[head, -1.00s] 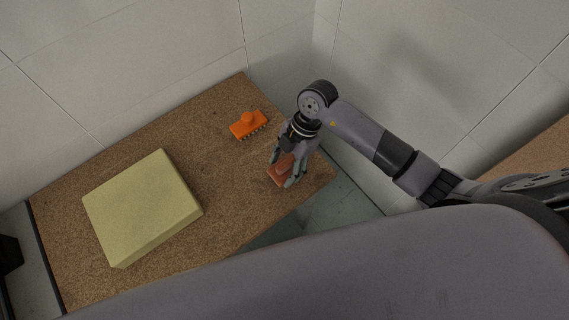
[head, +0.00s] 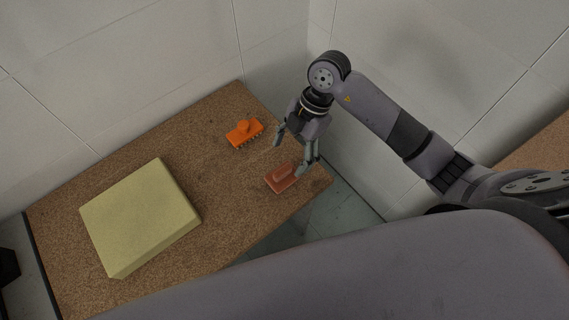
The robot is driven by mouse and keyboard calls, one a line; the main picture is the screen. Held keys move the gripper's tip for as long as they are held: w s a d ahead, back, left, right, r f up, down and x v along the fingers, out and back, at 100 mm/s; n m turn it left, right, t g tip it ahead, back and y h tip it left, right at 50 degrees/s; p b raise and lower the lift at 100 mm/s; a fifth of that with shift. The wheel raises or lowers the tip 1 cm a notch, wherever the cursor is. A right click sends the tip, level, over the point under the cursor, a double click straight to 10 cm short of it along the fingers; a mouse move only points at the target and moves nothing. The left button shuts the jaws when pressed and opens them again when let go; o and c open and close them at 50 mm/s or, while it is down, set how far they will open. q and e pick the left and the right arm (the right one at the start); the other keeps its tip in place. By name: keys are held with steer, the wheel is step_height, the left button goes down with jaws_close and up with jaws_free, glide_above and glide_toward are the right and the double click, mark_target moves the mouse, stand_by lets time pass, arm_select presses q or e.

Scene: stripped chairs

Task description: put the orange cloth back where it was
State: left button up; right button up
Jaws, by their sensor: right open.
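A folded orange-brown cloth-like piece (head: 282,177) lies on the brown speckled tabletop (head: 215,185), near its right corner. My right gripper (head: 291,158) is open and empty just above and behind this piece, with its fingers apart and pointing down. A bright orange brush-like object (head: 244,132) with a knob on top and bristles below sits farther back on the same tabletop, to the left of the gripper. My left gripper is not in view.
A thick yellow-green block (head: 140,216) lies on the left part of the tabletop. White tiled walls (head: 120,60) stand close behind and to the right. The tabletop between block and brush is clear. Another brown surface (head: 540,150) shows at the right edge.

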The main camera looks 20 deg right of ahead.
steer(key=v, duration=0.4)
steer(key=shift+a, duration=0.15)
stand_by(0.4)
